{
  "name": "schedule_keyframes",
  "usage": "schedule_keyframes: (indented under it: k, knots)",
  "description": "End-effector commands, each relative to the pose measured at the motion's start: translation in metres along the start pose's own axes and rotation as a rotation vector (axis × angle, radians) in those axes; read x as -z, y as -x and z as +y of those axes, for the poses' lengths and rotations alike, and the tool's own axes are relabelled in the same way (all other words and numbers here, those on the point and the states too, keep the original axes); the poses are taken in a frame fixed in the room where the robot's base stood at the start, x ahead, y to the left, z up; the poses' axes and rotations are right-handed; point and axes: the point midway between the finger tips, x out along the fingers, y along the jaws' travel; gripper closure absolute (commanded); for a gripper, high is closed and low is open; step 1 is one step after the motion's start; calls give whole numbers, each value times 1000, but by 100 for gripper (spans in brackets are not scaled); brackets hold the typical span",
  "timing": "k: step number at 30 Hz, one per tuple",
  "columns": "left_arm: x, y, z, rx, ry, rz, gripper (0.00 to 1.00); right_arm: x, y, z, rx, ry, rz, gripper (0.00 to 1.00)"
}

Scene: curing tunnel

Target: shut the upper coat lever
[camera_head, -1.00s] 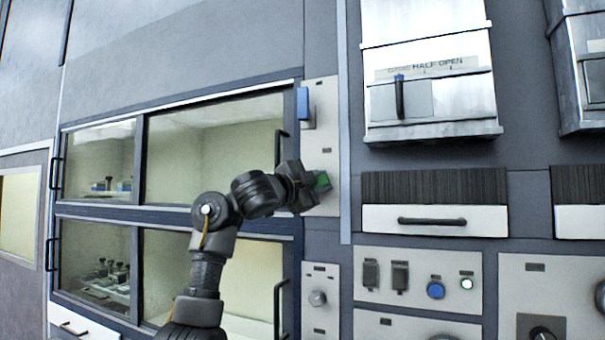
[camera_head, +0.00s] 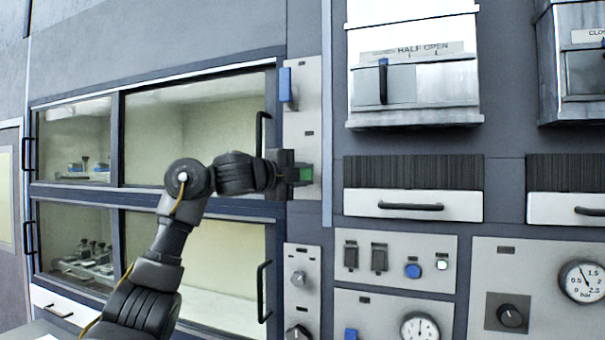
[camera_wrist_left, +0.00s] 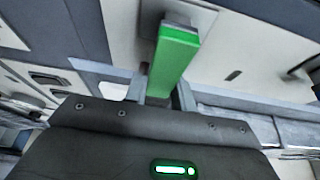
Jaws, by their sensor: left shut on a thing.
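A green lever (camera_head: 306,174) sits low on a narrow pale wall panel (camera_head: 307,118), right of the upper glazed window. My left gripper (camera_head: 298,175) is shut on it, reaching in from the left. In the left wrist view the green lever (camera_wrist_left: 176,50) stands out from its pale plate, its near end between the fingers (camera_wrist_left: 160,97). A blue lever (camera_head: 286,85) is at the top of the same panel. The panel labels are too small to read, so I cannot tell by name which is the upper coat lever. My right gripper is not in view.
A window handle (camera_head: 262,134) stands just left of the panel, close to my gripper. A metal hood (camera_head: 430,90) with a plate reading HALF OPEN is at upper right. A white drawer (camera_head: 455,206) and knob panels lie below it.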

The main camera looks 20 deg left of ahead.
Motion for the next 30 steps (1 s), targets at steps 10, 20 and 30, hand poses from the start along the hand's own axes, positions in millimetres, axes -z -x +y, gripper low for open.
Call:
schedule_keyframes:
  k: [10, 20, 30]
  knots:
    - [1, -1, 3, -7, -6, 1, 66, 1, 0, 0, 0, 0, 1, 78]
    - [0, 0, 1, -2, -3, 0, 53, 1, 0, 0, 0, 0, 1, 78]
    - [0, 41, 5, 4, -6, -1, 53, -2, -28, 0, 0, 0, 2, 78]
